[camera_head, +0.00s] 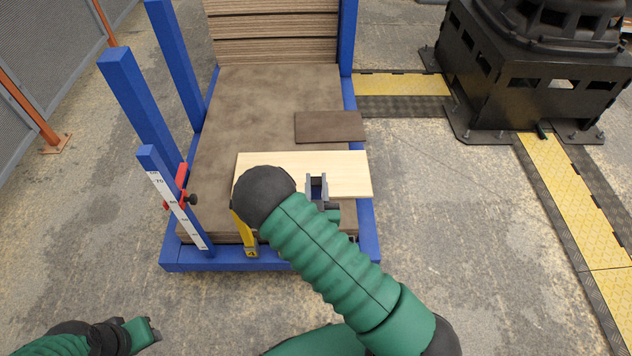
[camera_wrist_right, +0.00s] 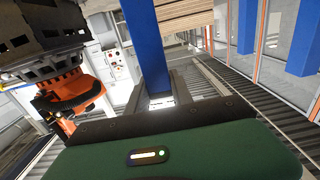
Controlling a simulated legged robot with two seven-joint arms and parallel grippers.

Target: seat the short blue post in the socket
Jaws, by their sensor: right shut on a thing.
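I cannot make out the socket; my green right arm hides part of the blue frame's front edge. My left gripper (camera_head: 148,331) is low at the left, away from the frame; its opening is unclear.
The blue frame (camera_head: 210,257) carries a brown board stack (camera_head: 245,95), a pale board (camera_head: 350,172) and a small dark board (camera_head: 330,126). Tall blue posts (camera_head: 140,95) and a scaled post (camera_head: 175,200) stand left. A black pedestal (camera_head: 540,85) stands right.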

